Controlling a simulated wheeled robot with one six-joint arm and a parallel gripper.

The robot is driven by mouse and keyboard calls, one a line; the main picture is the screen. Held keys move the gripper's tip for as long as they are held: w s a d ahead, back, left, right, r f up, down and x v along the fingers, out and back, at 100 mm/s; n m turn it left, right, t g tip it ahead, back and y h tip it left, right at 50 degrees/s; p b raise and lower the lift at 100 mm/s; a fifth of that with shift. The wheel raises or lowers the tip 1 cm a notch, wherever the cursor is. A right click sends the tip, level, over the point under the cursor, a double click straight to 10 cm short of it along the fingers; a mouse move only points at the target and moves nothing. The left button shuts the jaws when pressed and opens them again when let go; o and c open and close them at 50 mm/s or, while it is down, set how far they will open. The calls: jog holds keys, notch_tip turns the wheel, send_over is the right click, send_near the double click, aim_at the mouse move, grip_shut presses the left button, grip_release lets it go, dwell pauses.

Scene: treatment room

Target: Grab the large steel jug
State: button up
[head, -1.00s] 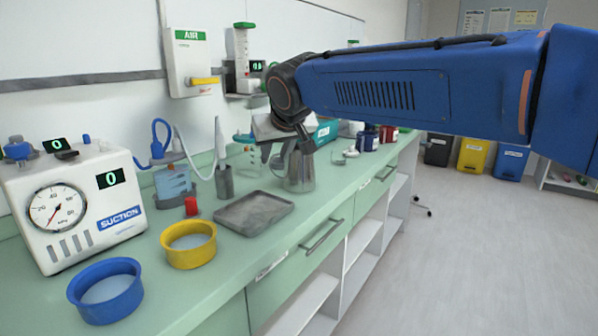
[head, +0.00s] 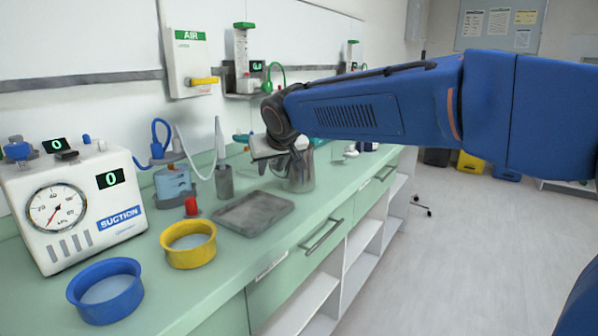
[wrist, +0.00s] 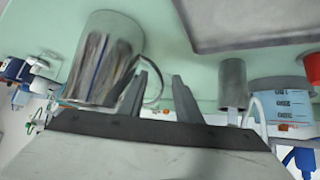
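The large steel jug (head: 301,172) stands upright on the green counter, shiny and reflective. In the wrist view the jug (wrist: 108,58) fills the upper left, with its curved handle on the side towards my fingers. My gripper (head: 275,162) is at the jug's left side in the head view, partly in front of its top. In the wrist view my gripper (wrist: 165,82) has its fingers spread apart. The handle's loop shows close to the left finger, but I cannot tell whether they touch. The jug body is outside the fingers.
A grey tray (head: 253,213) lies in front of the jug. A grey cup (head: 224,182) with a probe stands to the left, near a red-capped item (head: 191,207). A yellow bowl (head: 188,257), a blue bowl (head: 105,313) and a suction unit (head: 75,203) are further left.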

grip_shut()
jog(key=shift+r, duration=0.1)
